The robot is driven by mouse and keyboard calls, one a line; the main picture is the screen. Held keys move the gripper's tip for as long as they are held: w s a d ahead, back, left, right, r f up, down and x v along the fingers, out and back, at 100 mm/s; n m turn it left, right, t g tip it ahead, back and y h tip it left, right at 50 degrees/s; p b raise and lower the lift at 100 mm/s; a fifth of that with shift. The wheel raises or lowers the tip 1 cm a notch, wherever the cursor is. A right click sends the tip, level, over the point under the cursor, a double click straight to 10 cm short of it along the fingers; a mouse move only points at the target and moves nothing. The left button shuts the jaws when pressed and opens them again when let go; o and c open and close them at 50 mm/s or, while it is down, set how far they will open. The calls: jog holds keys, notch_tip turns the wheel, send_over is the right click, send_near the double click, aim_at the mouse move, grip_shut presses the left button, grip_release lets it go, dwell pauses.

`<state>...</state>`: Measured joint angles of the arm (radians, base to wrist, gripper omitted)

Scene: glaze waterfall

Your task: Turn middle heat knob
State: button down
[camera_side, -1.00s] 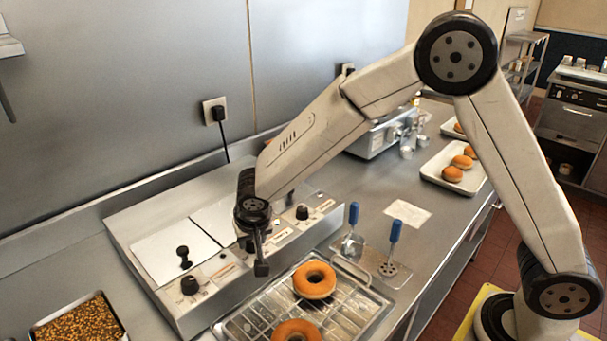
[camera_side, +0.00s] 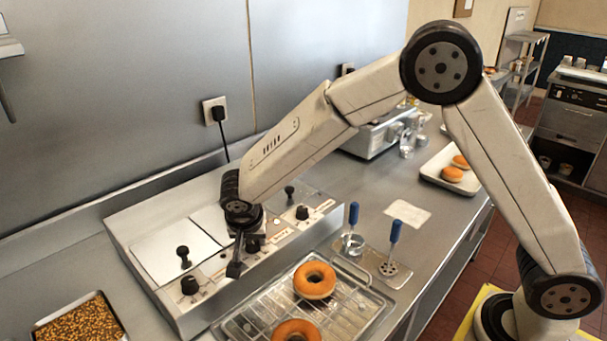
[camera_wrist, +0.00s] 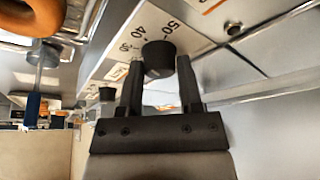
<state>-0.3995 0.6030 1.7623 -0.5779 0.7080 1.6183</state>
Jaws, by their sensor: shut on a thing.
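The middle heat knob (camera_side: 254,245) is a black dial on the sloped front of the steel fryer panel, partly hidden by my gripper in the side view. In the wrist view the black knob (camera_wrist: 158,58) sits between my two fingertips, beside printed marks 30, 40 and 50. My gripper (camera_wrist: 160,72) is shut on this knob. In the side view my gripper (camera_side: 236,268) points down at the panel and its fingers lean left. The left knob (camera_side: 189,285) and right knob (camera_side: 302,213) stand apart from it on the same panel.
A wire rack tray (camera_side: 350,322) with orange-brown doughnuts (camera_side: 314,281) lies just in front of the panel. Two blue-handled tools (camera_side: 396,231) stand to its right. A tray of brown bits (camera_side: 78,325) lies at the front left. White lids (camera_side: 172,252) with black handles cover the fryer.

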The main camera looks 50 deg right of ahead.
jog(key=shift+s, duration=0.1)
jog(key=shift+c, duration=1.3)
grip_release()
jog(key=shift+r, duration=0.1)
jog(key=v, duration=0.7)
jog(key=shift+r, duration=0.25)
jog(key=shift+s, duration=0.1)
jog(key=s+d+f+n+y, duration=0.3)
jog(key=s+d+n, duration=0.6)
jog(key=s+d, duration=0.6)
notch_tip(320, 180, down, 2)
jog(key=shift+s+f+g, duration=0.25)
jog(key=shift+s+g, duration=0.05)
jog(key=shift+s, duration=0.8)
